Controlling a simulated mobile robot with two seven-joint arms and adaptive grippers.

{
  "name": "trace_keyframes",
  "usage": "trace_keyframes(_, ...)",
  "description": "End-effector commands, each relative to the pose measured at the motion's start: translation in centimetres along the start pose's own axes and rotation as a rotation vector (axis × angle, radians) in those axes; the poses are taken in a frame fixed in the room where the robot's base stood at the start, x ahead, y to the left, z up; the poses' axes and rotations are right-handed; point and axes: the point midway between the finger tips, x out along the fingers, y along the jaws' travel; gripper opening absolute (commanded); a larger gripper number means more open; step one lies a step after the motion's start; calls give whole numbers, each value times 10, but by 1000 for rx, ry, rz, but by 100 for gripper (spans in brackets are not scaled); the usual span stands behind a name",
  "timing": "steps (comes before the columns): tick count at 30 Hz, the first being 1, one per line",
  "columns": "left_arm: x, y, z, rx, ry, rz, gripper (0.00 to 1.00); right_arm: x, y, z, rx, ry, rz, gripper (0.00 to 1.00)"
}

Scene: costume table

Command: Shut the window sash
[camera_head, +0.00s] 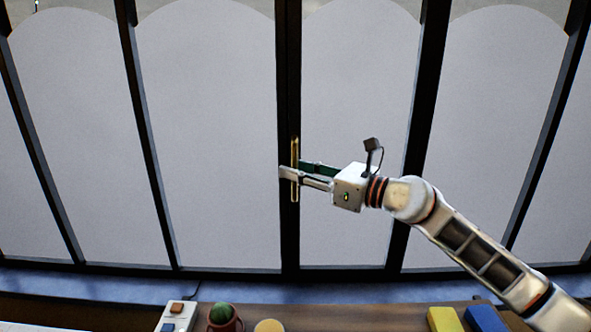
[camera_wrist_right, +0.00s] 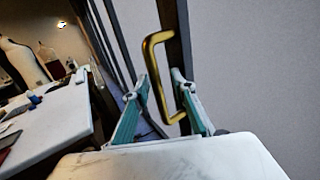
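The window fills the head view, with tall pale frosted panes in dark frames. A gold bar handle (camera_head: 295,190) stands upright on the dark centre frame, beside the pane (camera_head: 350,90) that I take for the sash. I cannot tell how far the sash stands open. My right gripper (camera_head: 291,168) is at the handle. In the right wrist view its fingers (camera_wrist_right: 160,84) are apart, one on each side of the handle (camera_wrist_right: 157,85), with a gap visible; it is not clamped. My left gripper is not in view.
A wooden table edge (camera_head: 350,318) runs along the bottom with a potted cactus (camera_head: 222,315), a switch box (camera_head: 177,316), a yellow block (camera_head: 443,319) and a blue block (camera_head: 485,318). Below the window is a blue sill (camera_head: 130,288). The wrist view shows a white tabletop (camera_wrist_right: 55,120) at left.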

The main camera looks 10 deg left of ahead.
Motion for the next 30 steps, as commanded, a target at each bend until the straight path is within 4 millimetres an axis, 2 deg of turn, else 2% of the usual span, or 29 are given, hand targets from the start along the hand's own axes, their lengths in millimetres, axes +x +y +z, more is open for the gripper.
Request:
trace_keyframes(9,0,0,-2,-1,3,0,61,-62,-3,-1,-2,1,-6,26)
trace_keyframes(15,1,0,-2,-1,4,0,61,-97,-2,-1,-1,1,-6,26)
trace_keyframes(21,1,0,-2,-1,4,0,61,-113,-2,0,-1,1,-5,26)
trace_keyframes(30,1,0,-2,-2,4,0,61,-115,-2,0,-1,0,-5,26)
